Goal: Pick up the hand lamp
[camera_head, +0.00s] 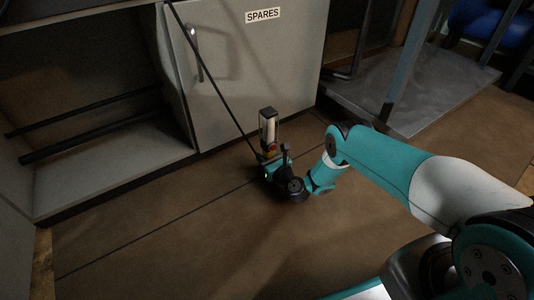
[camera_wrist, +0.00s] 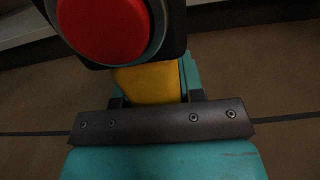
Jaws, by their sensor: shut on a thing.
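The hand lamp (camera_head: 268,127) stands upright at the centre of the head view, in front of the grey cabinet. It has a pale light panel in a dark housing and a small red and yellow part lower down. In the wrist view its red round button (camera_wrist: 105,25) and yellow body (camera_wrist: 148,83) are close up. My gripper (camera_wrist: 156,99) is shut on the yellow body, with a finger on each side. In the head view my gripper (camera_head: 273,160) hides the lamp's lower end. I cannot tell whether the lamp touches the floor.
A grey cabinet (camera_head: 250,70) with a door handle and a SPARES label stands close behind the lamp. An open shelf (camera_head: 110,180) with dark bars is at left. A thin dark pole (camera_head: 215,85) slants down towards the lamp. Brown floor (camera_head: 170,245) is clear in front.

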